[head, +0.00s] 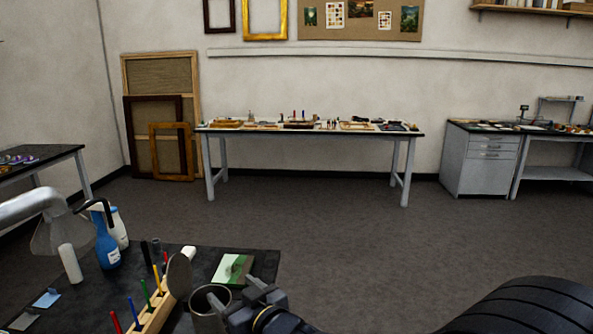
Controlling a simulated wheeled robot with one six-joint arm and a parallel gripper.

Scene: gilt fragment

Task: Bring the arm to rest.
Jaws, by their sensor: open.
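My gripper (252,298) is at the bottom centre of the head view, over the right front part of the dark near table (215,257). Its jaws are open. A metal cup (209,303) is just left of the jaws; I cannot tell whether they touch it. I see nothing held. My dark arm runs off toward the lower right, partly cut by the frame edge.
Near the gripper are a wooden rack (158,312) with coloured tools, a green picture fragment (233,269) and a blue bottle (106,245). A lamp-like hood (62,230) overhangs the left. Open floor (350,240) reaches the far workbench (310,131).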

